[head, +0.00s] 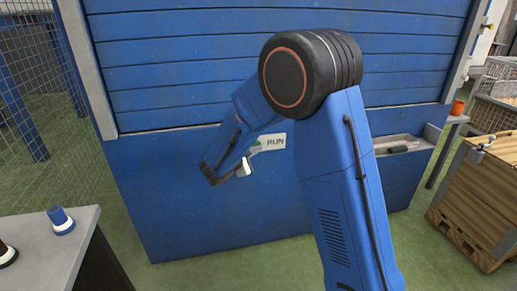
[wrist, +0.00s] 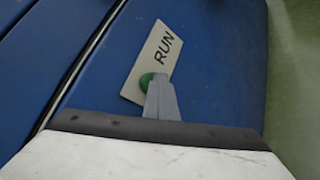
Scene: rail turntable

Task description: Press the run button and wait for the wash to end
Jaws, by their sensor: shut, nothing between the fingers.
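The white RUN plate (head: 276,142) is on the front of the blue cabinet (head: 190,225), below its slatted shutter (head: 170,75), which is down. In the wrist view the plate (wrist: 152,55) carries a round green run button (wrist: 145,80). My gripper (wrist: 160,84) is shut and empty. Its grey fingertips overlap the right side of the button in that view; I cannot tell whether they touch it. In the head view my gripper (head: 246,164) is just in front of the cabinet, left of and below the word RUN, partly hidden by my arm.
A grey table (head: 45,240) with a blue-and-white piece (head: 61,220) stands at lower left. A wooden crate (head: 480,205) is at right. A tray (head: 405,145) is on the cabinet's right side. Wire mesh fencing (head: 30,90) stands at left. Green floor shows between.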

